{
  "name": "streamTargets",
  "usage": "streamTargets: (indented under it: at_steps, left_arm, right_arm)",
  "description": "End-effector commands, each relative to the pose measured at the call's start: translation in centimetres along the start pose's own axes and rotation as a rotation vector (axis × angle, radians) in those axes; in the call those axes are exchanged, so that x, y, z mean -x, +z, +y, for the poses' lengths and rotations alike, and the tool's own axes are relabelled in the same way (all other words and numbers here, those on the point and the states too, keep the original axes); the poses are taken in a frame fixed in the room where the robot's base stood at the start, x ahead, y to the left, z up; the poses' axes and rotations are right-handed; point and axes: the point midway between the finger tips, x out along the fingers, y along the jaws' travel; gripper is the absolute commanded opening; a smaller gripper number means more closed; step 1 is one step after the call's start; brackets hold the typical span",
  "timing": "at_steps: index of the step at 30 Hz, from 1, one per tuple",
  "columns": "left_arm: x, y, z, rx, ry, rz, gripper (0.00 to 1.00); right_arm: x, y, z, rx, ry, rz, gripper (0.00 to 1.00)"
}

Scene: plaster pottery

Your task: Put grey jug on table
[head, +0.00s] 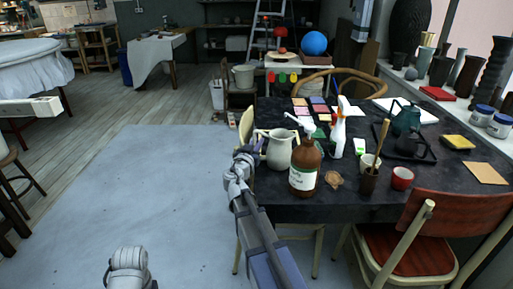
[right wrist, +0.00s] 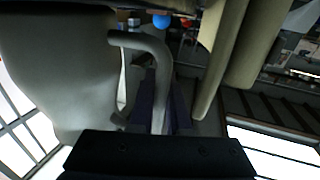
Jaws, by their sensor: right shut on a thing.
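The grey jug (head: 279,151) shows in the head view at the left end of the dark table (head: 330,209), upright, with its handle towards the left. My right gripper (head: 247,153) is beside the jug's handle side and shut on the handle. In the right wrist view the jug (right wrist: 60,65) fills the left side, and its curved handle (right wrist: 152,48) runs down between the fingers (right wrist: 163,108). I cannot tell whether the jug's base touches the tabletop.
A brown pump bottle (head: 305,167) stands just right of the jug, with a white spray bottle (head: 339,135) behind. A brush pot (head: 369,180) and a red cup (head: 402,177) stand further right. A cream chair (head: 246,127) is at the table's left edge. A red-brown chair (head: 410,250) is in front.

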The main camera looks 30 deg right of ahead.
Motion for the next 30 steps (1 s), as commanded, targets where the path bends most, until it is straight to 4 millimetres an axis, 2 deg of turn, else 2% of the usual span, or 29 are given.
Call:
streamTargets:
  at_steps: [5,6,13,20,23,30]
  left_arm:
    - [0.1,0.0,0.0,0.000,0.000,0.000,0.50]
    - [0.1,0.0,0.0,0.000,0.000,0.000,0.50]
    - [0.1,0.0,0.0,0.000,0.000,0.000,0.50]
    - [0.0,0.0,0.0,0.000,0.000,0.000,0.50]
    - [-0.6,0.0,0.0,0.000,-0.001,0.000,0.50]
    - [-0.1,0.0,0.0,0.000,-0.001,0.000,0.50]
  right_arm:
    - [0.0,-0.1,0.0,-0.001,0.001,0.000,0.00]
    - [0.0,-0.1,0.0,-0.004,0.001,-0.001,0.19]
    - [0.0,-0.1,0.0,-0.003,0.000,-0.001,0.45]
    - [0.0,0.0,-0.1,-0.003,-0.002,-0.001,0.45]
    - [0.0,0.6,-0.1,-0.003,-0.002,-0.001,0.45]
    - [4.2,0.2,-0.1,-0.003,-0.006,-0.001,0.45]
